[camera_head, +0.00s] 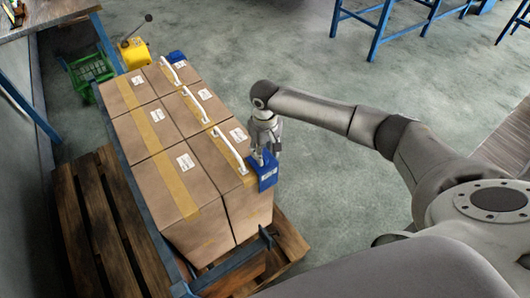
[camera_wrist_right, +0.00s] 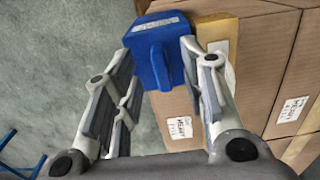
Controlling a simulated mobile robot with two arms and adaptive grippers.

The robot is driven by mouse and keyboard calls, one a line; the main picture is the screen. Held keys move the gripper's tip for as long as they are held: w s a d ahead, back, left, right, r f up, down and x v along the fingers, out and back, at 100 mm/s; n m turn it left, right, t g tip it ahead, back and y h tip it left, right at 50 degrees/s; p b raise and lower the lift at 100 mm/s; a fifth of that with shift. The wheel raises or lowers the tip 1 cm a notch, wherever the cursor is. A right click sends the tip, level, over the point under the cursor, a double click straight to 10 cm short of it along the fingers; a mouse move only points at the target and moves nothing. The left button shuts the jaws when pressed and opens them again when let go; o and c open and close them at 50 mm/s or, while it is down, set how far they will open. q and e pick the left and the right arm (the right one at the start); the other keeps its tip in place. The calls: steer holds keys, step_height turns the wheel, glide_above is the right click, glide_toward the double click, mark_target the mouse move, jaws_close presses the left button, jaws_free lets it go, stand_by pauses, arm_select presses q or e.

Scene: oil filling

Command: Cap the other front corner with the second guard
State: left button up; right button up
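A blue corner guard (camera_head: 267,173) with a white label sits at the top near right corner of the carton stack (camera_head: 190,232). It also shows in the right wrist view (camera_wrist_right: 156,40), with its raised tab pointing toward my gripper. My right gripper (camera_head: 262,158) is just above this guard. In the wrist view its fingers (camera_wrist_right: 158,62) stand apart on either side of the tab, with a gap visible. Another blue guard (camera_head: 176,57) is at the far right corner of the stack. My left gripper is not in view.
White strips (camera_head: 228,149) lie along the right part of the carton tops. A yellow device (camera_head: 135,54) and a green crate (camera_head: 92,72) stand behind.

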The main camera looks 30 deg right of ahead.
step_height(320, 180, up, 11)
stand_by(0.3)
steer(key=shift+f, duration=0.1)
